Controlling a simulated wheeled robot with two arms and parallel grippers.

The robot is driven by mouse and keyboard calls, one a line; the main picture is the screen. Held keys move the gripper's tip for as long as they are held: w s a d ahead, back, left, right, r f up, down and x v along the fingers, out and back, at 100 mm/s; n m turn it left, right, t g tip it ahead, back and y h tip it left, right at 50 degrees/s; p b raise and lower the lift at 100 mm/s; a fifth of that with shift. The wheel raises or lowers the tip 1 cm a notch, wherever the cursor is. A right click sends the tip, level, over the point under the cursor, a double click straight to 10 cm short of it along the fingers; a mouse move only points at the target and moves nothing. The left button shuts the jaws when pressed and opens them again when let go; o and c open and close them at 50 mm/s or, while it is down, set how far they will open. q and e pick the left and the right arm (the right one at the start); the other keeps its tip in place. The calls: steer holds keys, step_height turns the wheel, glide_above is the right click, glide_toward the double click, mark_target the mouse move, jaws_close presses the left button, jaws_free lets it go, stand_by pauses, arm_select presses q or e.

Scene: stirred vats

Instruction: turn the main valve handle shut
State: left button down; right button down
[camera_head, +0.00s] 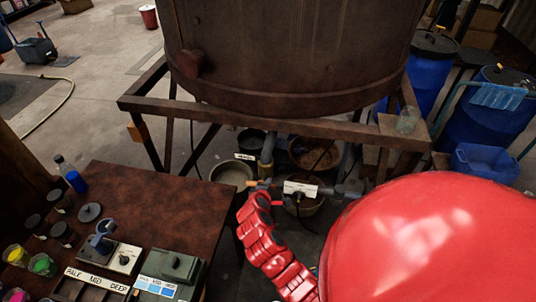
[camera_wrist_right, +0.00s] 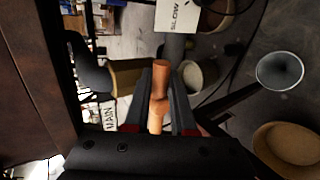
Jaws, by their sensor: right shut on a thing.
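The main valve handle is an orange-brown wooden grip (camera_wrist_right: 160,78). In the right wrist view it lies between the two dark fingers of my right gripper (camera_wrist_right: 161,92), which is shut on it. In the head view, a small part of the handle (camera_head: 252,183) shows at the end of my red right arm, below the vat; the gripper's fingers are hard to make out there. A white MAIN label (camera_wrist_right: 110,115) is left of the handle in the wrist view and also shows in the head view (camera_head: 244,157). My left gripper is not in view.
A rusty vat (camera_head: 290,55) stands on a metal frame (camera_head: 270,124) above the pipes. A SLOW label (camera_wrist_right: 181,14) is close by. Buckets (camera_head: 232,173) stand under the vat. A brown table (camera_head: 135,205) with jars and switch boxes is at left. Blue barrels (camera_head: 430,65) are at right.

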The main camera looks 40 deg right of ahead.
stand_by(0.4)
steer(key=c, duration=0.8)
jaws_free()
steer(key=shift+f, duration=0.1)
steer(key=shift+o, duration=0.2)
steer(key=shift+a, duration=0.1)
steer(key=shift+s+a+r+b, duration=0.2)
steer(key=shift+r+b, duration=0.05)
steer(key=shift+b, duration=0.1)
steer(key=p+v, duration=0.4)
steer(key=v, duration=1.2)
steer(key=shift+s+r, duration=0.15)
steer(key=shift+s, duration=0.25)
